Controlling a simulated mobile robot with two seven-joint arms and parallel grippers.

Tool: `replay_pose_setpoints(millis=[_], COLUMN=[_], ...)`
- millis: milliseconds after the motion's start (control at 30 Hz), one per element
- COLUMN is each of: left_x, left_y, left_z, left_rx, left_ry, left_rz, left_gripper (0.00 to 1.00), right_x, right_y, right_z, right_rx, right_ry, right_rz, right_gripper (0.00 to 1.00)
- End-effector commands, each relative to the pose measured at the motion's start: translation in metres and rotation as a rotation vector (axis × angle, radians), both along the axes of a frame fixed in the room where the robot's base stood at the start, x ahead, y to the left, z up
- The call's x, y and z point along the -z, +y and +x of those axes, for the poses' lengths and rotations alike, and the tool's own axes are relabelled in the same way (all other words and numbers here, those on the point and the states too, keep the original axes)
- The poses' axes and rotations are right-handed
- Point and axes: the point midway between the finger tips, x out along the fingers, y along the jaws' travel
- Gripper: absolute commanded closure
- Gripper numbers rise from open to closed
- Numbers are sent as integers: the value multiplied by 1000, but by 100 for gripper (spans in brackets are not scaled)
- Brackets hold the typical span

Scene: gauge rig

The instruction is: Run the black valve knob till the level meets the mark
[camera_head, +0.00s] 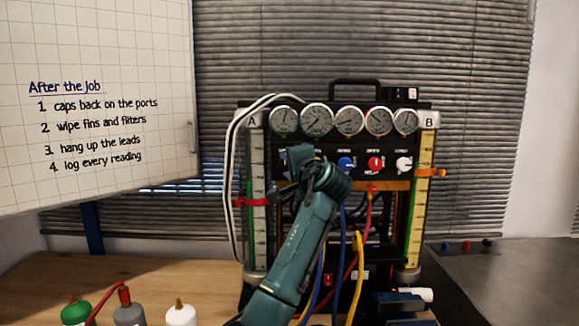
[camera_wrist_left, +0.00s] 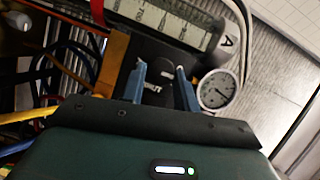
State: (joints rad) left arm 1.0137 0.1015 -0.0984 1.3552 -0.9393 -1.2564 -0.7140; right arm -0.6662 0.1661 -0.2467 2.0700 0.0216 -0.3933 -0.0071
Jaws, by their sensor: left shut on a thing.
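The gauge rig has a dark panel with coloured knobs. My left gripper (camera_head: 303,160) is at the panel's left part and hides the black valve knob in the head view. In the left wrist view my left gripper's blue fingers (camera_wrist_left: 160,72) stand either side of the black knob (camera_wrist_left: 159,82), which hardly shows against the dark panel. Sight tube A (camera_head: 257,225) is at the rig's left, with a red marker clip (camera_head: 251,202). Sight tube B (camera_head: 420,215) is at the right with an orange clip (camera_head: 430,172). My right gripper is out of view.
A row of several dials (camera_head: 349,120) runs above the blue knob (camera_head: 346,163), red knob (camera_head: 375,163) and white knob (camera_head: 404,164). Coloured hoses hang below. Bottles (camera_head: 130,314) stand at the lower left. A whiteboard (camera_head: 95,100) hangs at the upper left.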

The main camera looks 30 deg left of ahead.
Motion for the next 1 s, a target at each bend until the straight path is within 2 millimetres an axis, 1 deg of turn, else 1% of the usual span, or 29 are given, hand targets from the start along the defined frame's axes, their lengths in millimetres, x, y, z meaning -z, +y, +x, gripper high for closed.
replay_pose_setpoints(millis=[133, 167, 400, 633, 733, 867, 1000], left_x=[1, 1, 1, 0, 0, 1, -1], left_y=[0, 0, 0, -1, -5, -21, -46], left_z=[0, 0, 0, 0, -3, -14, -33], left_rx=[-1, -1, 0, 0, 2, 5, 6], left_ry=[1, 1, 1, 1, 0, -2, -3], left_rz=[-3, -3, -1, 1, 2, 0, -1], left_gripper=[92, 67, 48, 48, 48, 48, 48], right_x=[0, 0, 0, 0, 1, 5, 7], right_y=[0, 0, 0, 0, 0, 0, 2], right_z=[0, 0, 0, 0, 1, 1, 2], right_rx=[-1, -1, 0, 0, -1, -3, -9], right_ry=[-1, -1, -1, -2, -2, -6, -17], right_rz=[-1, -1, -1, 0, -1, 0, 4], right_gripper=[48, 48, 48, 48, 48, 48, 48])
